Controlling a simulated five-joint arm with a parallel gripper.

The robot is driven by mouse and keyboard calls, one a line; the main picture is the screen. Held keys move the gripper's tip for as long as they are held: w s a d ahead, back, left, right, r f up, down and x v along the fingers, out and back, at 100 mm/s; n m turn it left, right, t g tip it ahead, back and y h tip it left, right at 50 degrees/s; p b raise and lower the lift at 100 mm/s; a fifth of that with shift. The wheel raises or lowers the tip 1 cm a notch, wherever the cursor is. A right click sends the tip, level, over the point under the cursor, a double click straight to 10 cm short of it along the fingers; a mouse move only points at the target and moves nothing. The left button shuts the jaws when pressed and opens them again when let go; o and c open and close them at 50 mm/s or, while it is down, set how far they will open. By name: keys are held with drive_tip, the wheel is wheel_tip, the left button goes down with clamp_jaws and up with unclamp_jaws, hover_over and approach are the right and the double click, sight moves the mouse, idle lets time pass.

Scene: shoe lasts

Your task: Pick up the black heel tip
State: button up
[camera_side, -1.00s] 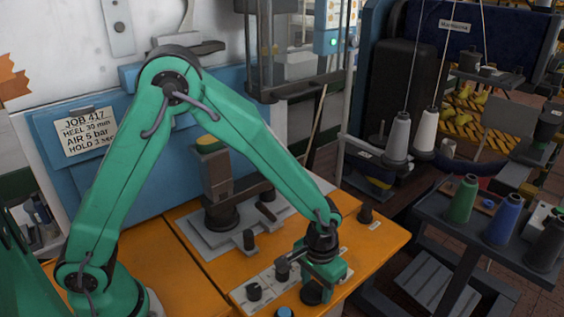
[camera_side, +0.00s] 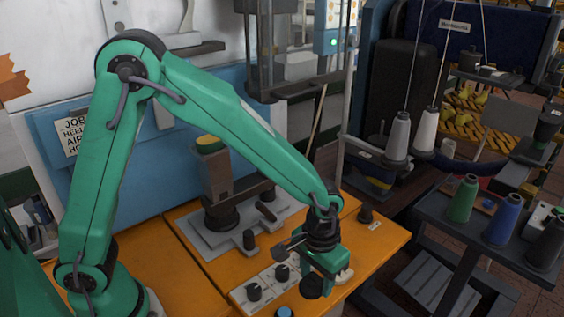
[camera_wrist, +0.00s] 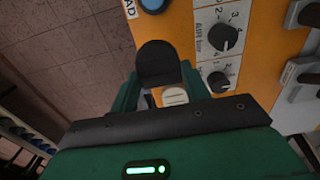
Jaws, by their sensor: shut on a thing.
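The black heel tip (camera_wrist: 158,62) is a dark, rounded piece held between the fingers of my gripper (camera_wrist: 160,84) in the wrist view. In the side view my gripper (camera_side: 318,274) points down above the front right of the orange bench (camera_side: 376,243). The heel tip (camera_side: 311,288) shows as a dark disc at the fingertips, a little above the bench. The green jaws are shut on it and hide part of it.
A pale ribbed piece (camera_wrist: 175,97) lies beyond the heel tip in the wrist view. A white panel with black knobs (camera_side: 254,291) is left of my gripper, and a blue button (camera_side: 285,312) is in front. A grey press stand (camera_side: 222,195) stands behind.

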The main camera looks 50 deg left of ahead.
drive_tip(key=s+d+r, duration=0.5)
drive_tip(key=s+r, duration=0.1)
drive_tip(key=s, duration=0.2)
drive_tip(key=shift+s+d, duration=0.15)
drive_tip(key=shift+d, duration=0.05)
idle(0.4)
